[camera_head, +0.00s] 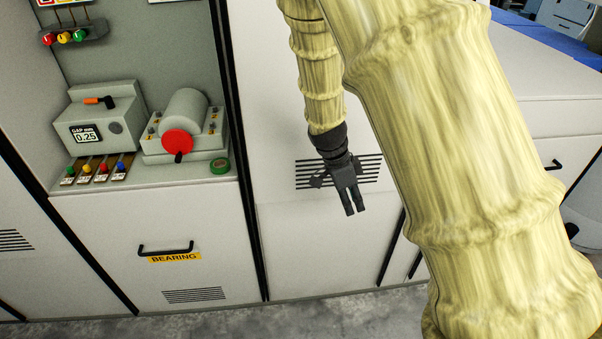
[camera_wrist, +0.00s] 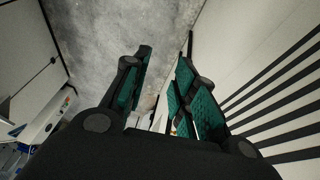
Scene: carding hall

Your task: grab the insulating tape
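A small green roll of insulating tape (camera_head: 219,166) lies at the right front corner of the grey shelf in the head view. My gripper (camera_head: 354,208) hangs to the right of it, in front of a white cabinet panel with black slots. It points down, clear of the tape. In the wrist view my gripper (camera_wrist: 166,60) shows its two green-lined fingers apart, with nothing between them. The tape is not seen in the wrist view.
The shelf (camera_head: 150,178) also holds a grey gauge box (camera_head: 100,122), a roller device with a red disc (camera_head: 178,143) and several colour-knobbed pieces (camera_head: 97,170). A black post (camera_head: 238,130) stands between shelf and gripper. Grey floor (camera_head: 270,318) lies below.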

